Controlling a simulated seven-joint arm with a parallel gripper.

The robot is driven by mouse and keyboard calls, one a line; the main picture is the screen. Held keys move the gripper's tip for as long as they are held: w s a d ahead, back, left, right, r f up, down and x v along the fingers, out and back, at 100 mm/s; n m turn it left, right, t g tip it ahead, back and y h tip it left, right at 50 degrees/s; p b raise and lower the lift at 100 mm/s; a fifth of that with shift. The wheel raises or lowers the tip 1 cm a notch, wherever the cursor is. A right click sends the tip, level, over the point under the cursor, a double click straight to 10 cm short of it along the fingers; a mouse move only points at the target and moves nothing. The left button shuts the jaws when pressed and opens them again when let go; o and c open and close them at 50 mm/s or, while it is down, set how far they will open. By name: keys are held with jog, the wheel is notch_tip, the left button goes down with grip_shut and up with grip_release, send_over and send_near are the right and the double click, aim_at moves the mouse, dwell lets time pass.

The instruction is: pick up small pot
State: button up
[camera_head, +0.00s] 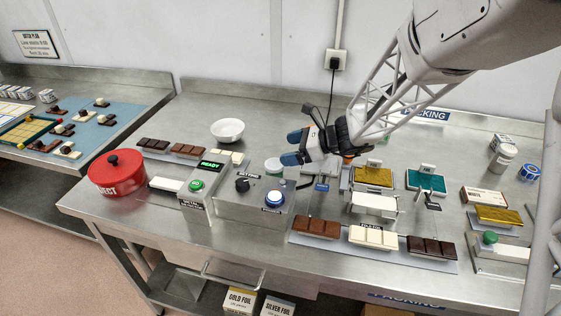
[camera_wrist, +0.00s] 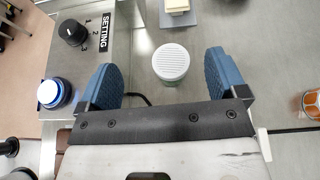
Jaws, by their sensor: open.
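The small pot (camera_head: 273,166) is a low, round white pot with a pale green side, standing on the steel bench behind the grey control box. In the wrist view the small pot (camera_wrist: 171,62) shows a perforated round top, centred slightly beyond the gap between the fingertips. My gripper (camera_head: 291,148) has two blue fingers spread apart with nothing between them. In the wrist view my gripper (camera_wrist: 163,68) has a finger on each side of the pot's line, apart from it. The exact height between fingers and pot is hard to tell.
The control box (camera_head: 255,198) with a setting dial and lit blue button stands just in front of the pot. A white bowl (camera_head: 228,130) is behind left, a red pot (camera_head: 117,173) far left. Chocolate bars (camera_head: 316,228) lie front right.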

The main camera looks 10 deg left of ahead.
aim_at(282, 167)
jog(key=shift+w+a+f+m, duration=0.4)
jog(key=shift+w+a, duration=0.05)
jog(key=shift+f, duration=3.5)
jog(key=shift+a, duration=0.15)
jog(key=shift+x, duration=2.35)
jog(key=shift+c, duration=0.2)
jog(key=c, duration=1)
